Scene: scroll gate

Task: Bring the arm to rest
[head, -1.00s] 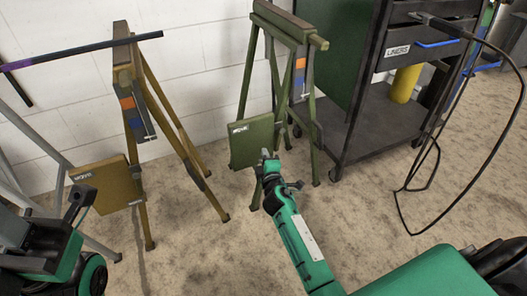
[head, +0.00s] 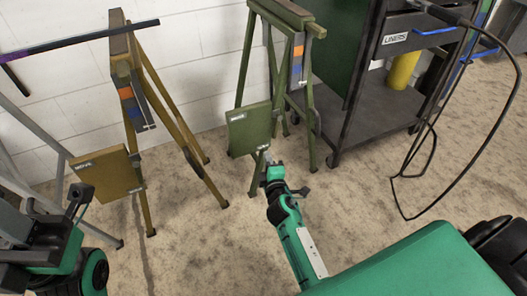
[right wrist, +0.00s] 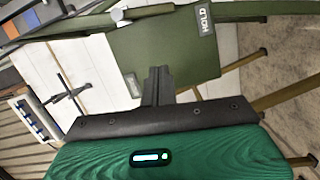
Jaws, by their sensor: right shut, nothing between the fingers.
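My right gripper (head: 267,158) is shut and empty, pointing away from me at the end of the green right arm. In the head view its tip shows just below a green panel (head: 248,128) on a green folding stand (head: 290,12). The right wrist view shows the shut fingers (right wrist: 157,86) in front of the green panel (right wrist: 170,55), whose label reads HOLD. Contact with the panel cannot be told. Part of my left arm, dark and green, shows at the lower left; its fingers cannot be made out clearly.
A yellow-brown stand (head: 120,48) with its own panel (head: 108,174) is at the left, beside a grey frame (head: 45,137). A dark cart (head: 365,110) labelled LINERS stands right, with a yellow cylinder (head: 401,70). A black cable (head: 488,135) hangs to the floor. Open floor (head: 375,195) lies between.

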